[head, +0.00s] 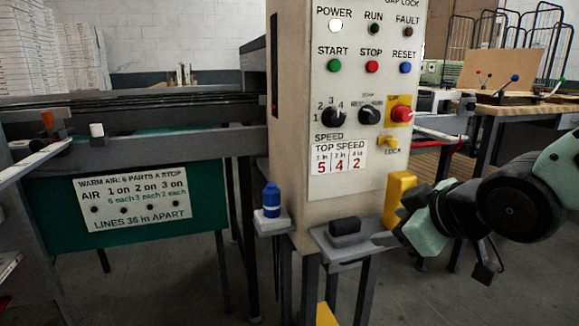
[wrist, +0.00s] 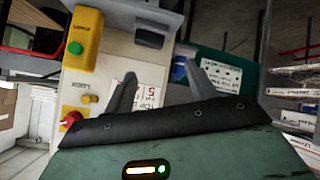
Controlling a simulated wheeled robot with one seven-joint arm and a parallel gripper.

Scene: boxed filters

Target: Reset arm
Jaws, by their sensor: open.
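My gripper (head: 388,238) is at the right in the head view, low beside the control cabinet (head: 295,130). Its fingers point left, near a small grey shelf (head: 345,262) with a dark block (head: 345,226) on it. In the wrist view my gripper (wrist: 163,82) has its two grey fingers apart, with nothing seen held between them. The cabinet face lies beyond the fingers there. The cabinet carries a green START button (head: 334,66), a red STOP button (head: 372,67) and a blue RESET button (head: 406,68). The POWER lamp (head: 335,26) is white.
A yellow box (head: 398,198) juts from the cabinet's right side, close to my gripper; its green button (wrist: 75,48) shows in the wrist view. A blue bottle (head: 271,200) stands on a small ledge. A table (head: 520,108) with wire racks is at the back right.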

